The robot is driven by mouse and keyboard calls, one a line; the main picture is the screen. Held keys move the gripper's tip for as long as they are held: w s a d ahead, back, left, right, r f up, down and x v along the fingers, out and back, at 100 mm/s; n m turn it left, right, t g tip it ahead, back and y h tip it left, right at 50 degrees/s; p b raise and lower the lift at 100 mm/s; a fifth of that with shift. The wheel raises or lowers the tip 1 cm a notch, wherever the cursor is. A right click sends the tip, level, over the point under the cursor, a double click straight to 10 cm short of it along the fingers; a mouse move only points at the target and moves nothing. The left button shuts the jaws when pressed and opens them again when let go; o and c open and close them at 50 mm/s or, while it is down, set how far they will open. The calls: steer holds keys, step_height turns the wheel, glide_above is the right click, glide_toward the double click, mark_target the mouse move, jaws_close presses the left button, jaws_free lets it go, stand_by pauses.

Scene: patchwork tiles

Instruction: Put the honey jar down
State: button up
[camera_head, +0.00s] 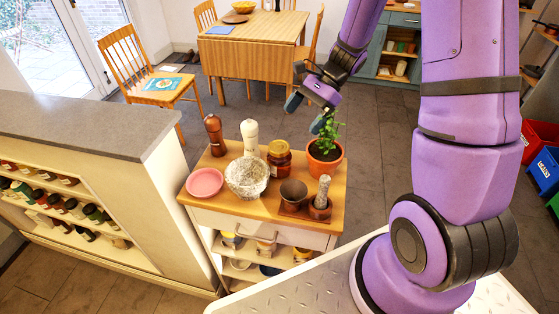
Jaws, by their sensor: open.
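The honey jar (279,160) is a dark amber jar with a brownish lid. It stands upright on the wooden top of a small cabinet (228,212), behind a dark cup and to the right of a grey patterned bowl. My gripper (306,112) is open and empty, above and behind the cabinet top, near the leaves of a potted plant. It is apart from the jar, up and to the right of it.
Close around the jar stand a potted plant (324,158), a patterned bowl (247,178), a white mill (250,138), a brown mill (215,135), a dark cup (293,194) and a mortar with pestle (321,199). A pink plate (204,183) lies left. A dining table (250,45) stands behind.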

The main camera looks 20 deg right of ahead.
mark_target(282, 145)
steer(key=shift+m, duration=0.3)
steer(key=shift+w+f+x, duration=0.1)
steer(key=shift+x, duration=2.7)
steer(key=shift+w+f+x, duration=0.1)
steer(key=shift+x, duration=2.75)
steer(key=shift+d, duration=0.2)
steer(key=shift+w+r, duration=0.1)
steer(key=c, duration=1.4)
